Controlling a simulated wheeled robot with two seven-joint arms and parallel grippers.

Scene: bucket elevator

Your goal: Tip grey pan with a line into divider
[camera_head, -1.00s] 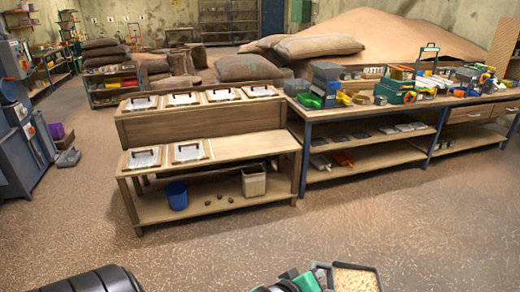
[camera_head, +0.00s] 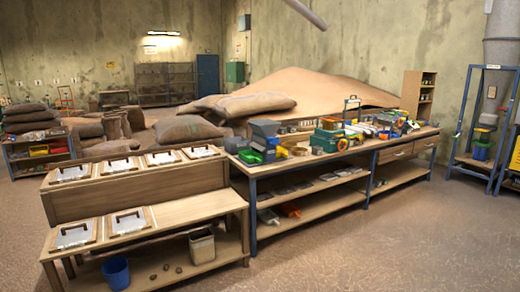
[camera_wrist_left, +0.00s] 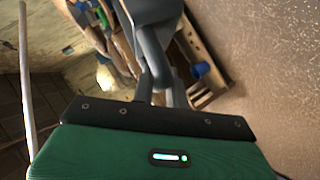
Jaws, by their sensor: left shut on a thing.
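My left gripper (camera_wrist_left: 160,85) shows only in the left wrist view, with its green body at the bottom. Its dark fingers are shut on a grey thing (camera_wrist_left: 152,10), which I take to be the grey pan, seen partly at the top edge. Any line on it and its contents do not show now. In the head view, neither gripper nor the pan is in the picture. A grey hopper-like thing (camera_head: 265,130) stands on the long workbench (camera_head: 325,158), beside a green bin (camera_head: 250,157). I cannot tell which thing is the divider.
A two-level wooden bench (camera_head: 215,207) with several lidded trays stands at the left. A blue bucket (camera_head: 116,273) and a beige bin (camera_head: 202,246) sit on its lower shelf. Sacks (camera_head: 185,129) and a grain heap lie behind. The floor (camera_head: 380,235) at the right front is clear.

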